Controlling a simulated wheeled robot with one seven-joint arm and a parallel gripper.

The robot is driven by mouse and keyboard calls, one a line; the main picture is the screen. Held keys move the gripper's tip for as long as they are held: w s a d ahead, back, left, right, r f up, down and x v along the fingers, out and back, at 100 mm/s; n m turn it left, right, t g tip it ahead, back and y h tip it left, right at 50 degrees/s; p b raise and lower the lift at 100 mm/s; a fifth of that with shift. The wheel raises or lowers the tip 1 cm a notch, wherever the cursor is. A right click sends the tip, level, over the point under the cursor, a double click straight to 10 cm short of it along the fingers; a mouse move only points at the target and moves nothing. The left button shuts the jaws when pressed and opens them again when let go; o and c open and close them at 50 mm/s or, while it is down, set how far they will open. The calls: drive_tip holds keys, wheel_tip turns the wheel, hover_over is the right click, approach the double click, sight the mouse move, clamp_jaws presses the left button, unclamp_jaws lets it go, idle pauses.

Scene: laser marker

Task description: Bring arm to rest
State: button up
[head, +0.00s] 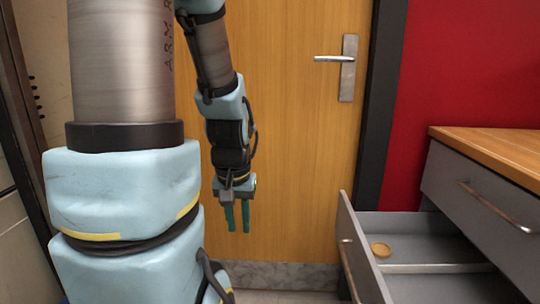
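My gripper (238,231) hangs pointing down in front of the wooden door, near the middle of the head view. Its two green fingers are apart, with a narrow gap and nothing visible between them. My arm comes down from the top of the view, bent, with large blue and grey links filling the left side. The gripper is left of the open drawer (415,222) and touches nothing that I can see.
The wooden door (290,130) has a metal handle (335,58). At the right, a grey cabinet with a wooden top (500,145) has the drawer pulled out. A red wall (460,70) stands behind.

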wheel_tip(320, 180, up, 21)
drive_tip(key=p, duration=2)
drive_tip(key=shift+s+p, duration=0.3)
drive_tip(key=shift+s, duration=0.05)
